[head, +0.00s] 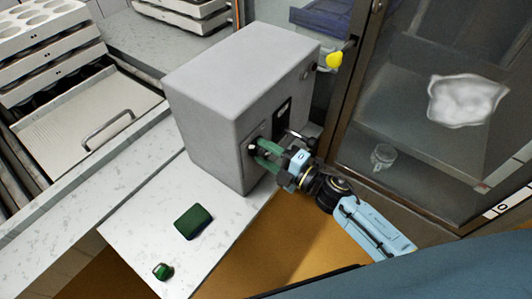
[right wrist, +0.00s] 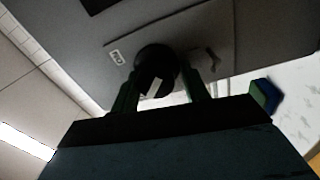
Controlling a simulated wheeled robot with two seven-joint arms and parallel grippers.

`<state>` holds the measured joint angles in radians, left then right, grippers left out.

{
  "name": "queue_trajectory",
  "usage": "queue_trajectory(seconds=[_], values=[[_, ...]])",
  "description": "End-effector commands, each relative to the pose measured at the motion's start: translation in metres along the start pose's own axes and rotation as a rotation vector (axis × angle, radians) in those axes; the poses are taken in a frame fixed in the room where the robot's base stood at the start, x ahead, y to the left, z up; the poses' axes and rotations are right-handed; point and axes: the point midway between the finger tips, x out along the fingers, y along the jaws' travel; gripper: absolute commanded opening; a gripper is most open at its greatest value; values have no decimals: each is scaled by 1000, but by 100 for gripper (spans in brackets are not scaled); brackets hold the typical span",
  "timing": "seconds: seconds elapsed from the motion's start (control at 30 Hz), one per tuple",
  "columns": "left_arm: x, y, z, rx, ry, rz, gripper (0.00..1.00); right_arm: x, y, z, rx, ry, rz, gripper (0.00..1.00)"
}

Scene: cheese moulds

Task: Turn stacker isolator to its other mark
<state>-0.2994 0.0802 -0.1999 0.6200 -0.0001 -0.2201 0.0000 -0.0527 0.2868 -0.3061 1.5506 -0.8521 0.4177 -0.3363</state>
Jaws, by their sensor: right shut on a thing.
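The stacker isolator is a dark round knob (right wrist: 155,60) on the front panel of the grey control box (head: 225,85). A pale patch shows on the knob in the right wrist view. My right gripper (head: 258,153) reaches the box's front from the lower right, and its green fingers are shut on the knob. In the right wrist view the fingers stand on both sides of the knob. A small white label (right wrist: 116,57) is on the panel left of the knob. The knob is mostly hidden by the gripper in the head view. My left gripper is not in view.
A dark green block (head: 193,221) and a smaller green item (head: 163,271) lie on the pale worktop (head: 130,220). A glass door (head: 440,100) stands to the right. A yellow knob (head: 334,60) is near the box's upper right. White mould trays (head: 45,50) stand at left.

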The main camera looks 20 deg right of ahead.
Motion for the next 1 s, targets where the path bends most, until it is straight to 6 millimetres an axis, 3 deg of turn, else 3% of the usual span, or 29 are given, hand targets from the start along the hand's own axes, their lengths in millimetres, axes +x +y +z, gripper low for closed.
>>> queue_trajectory(seconds=[0.03,0.3,0.33,0.4,0.87,1.0], values=[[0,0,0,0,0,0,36,3,11,3,-10,-1,20,23],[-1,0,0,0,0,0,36,3,11,3,-10,-1,21,22],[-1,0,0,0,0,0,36,3,11,3,-10,-1,21,49],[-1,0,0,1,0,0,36,3,11,3,-10,-1,20,58],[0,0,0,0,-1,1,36,1,6,1,-6,1,11,59],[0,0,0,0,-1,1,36,-9,4,1,-5,-1,8,59]])
